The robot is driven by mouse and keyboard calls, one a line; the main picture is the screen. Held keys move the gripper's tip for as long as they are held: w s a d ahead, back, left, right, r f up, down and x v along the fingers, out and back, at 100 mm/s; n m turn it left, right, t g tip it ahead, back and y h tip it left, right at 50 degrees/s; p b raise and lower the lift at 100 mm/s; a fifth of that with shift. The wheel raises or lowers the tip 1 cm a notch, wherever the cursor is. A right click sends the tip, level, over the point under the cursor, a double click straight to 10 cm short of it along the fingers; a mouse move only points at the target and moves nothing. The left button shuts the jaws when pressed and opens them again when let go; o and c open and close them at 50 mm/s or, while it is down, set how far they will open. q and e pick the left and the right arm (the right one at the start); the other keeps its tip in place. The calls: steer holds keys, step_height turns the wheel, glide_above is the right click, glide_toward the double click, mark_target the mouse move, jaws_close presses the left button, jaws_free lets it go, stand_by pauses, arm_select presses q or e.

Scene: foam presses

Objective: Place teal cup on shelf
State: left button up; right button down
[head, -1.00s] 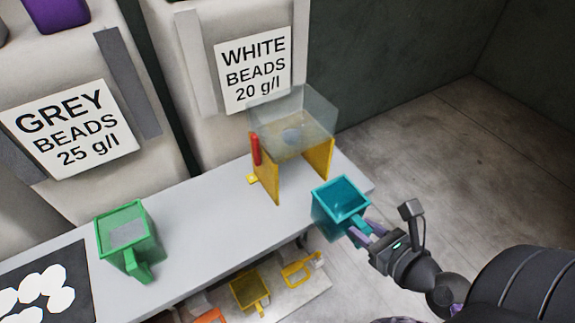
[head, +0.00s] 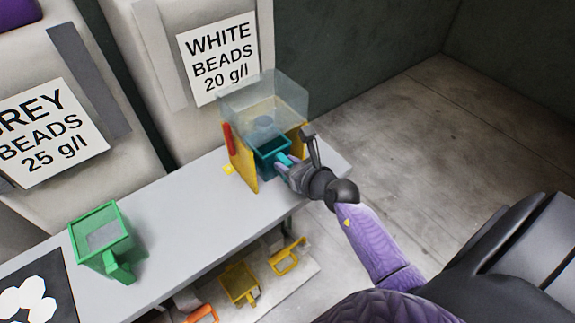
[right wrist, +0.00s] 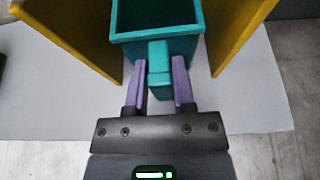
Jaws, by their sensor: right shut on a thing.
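The teal cup (head: 268,158) is a square open-topped scoop with a handle. It stands upright between the yellow side plates of the bead dispenser, below its clear hopper (head: 262,108). My right gripper (head: 285,166) is shut on the cup's handle. In the right wrist view the teal cup (right wrist: 157,48) sits straight ahead, with the purple fingers of the gripper (right wrist: 159,84) on both sides of the handle. I cannot tell whether the cup's base touches the shelf (head: 190,218). The left gripper is out of view.
Yellow plates (right wrist: 238,35) flank the cup closely on both sides. A green cup (head: 104,240) stands at the shelf's left, beside a black mat with white pieces (head: 28,300). Yellow scoops (head: 240,284) lie on a lower shelf. The shelf between green cup and dispenser is clear.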

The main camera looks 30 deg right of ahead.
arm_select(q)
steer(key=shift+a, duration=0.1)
arm_select(e)
steer(key=c, duration=0.9)
jaws_free()
steer(key=shift+f, duration=0.15)
steer(key=o, duration=0.5)
steer(key=shift+c, duration=0.2)
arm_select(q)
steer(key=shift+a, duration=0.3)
